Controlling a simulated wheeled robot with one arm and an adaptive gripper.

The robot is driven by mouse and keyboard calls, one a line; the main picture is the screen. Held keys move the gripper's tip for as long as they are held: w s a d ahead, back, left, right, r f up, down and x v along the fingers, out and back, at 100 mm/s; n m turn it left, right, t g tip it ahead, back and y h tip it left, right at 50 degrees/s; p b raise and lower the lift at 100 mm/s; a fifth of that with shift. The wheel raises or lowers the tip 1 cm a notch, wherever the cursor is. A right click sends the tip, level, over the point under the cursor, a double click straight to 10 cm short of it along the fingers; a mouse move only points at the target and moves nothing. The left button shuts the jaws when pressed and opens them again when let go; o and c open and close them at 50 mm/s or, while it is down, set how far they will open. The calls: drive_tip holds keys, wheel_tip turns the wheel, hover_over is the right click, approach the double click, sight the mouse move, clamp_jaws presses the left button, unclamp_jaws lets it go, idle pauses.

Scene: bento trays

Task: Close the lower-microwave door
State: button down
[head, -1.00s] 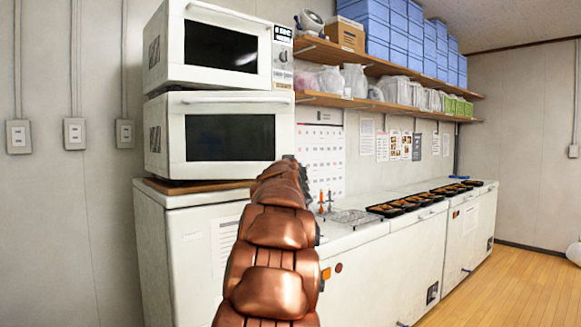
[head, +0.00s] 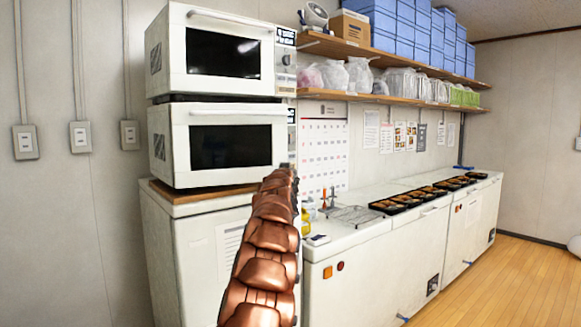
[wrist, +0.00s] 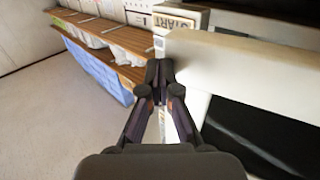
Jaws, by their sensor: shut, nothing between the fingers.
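The lower microwave (head: 180,115) is white and stands under the upper microwave. Its door (head: 240,175) has a dark window and a long handle (head: 237,112) along the top. In the head view the door looks nearly upright and close to the body; I cannot tell if a small gap is left. In the wrist view my gripper (wrist: 160,78) is shut and empty, its fingertips beside a white edge (wrist: 250,70) of the microwave front; contact cannot be told. In the head view my arm hides the lower right door corner, and the fingers do not show clearly.
The upper microwave (head: 225,15) sits directly above. A counter (head: 345,235) with a wire rack (head: 355,215) and several black bento trays (head: 420,195) runs to the right. Wooden shelves (head: 385,97) hang above it. The floor (head: 490,275) at right is clear.

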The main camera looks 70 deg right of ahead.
drive_tip(key=shift+w+d+r+p, duration=0.15)
drive_tip(key=shift+w+d+p, duration=0.3)
drive_tip(key=shift+d+p, duration=0.15)
drive_tip(key=shift+w+d+r+p, duration=0.15)
drive_tip(key=shift+w+d+p, duration=0.3)
drive_tip(key=shift+p, duration=0.2)
drive_tip(key=shift+w+d+f+p, duration=0.2)
drive_tip(key=shift+w+d+p, duration=0.3)
drive_tip(key=shift+p, duration=0.15)
drive_tip(key=shift+w+d+r+p, duration=0.1)
drive_tip(key=shift+w+d+p, duration=0.2)
drive_tip(key=shift+p, duration=0.2)
drive_tip(key=shift+w+d+f+p, duration=0.2)
drive_tip(key=shift+w+d+p, duration=0.1)
drive_tip(key=shift+p, duration=0.05)
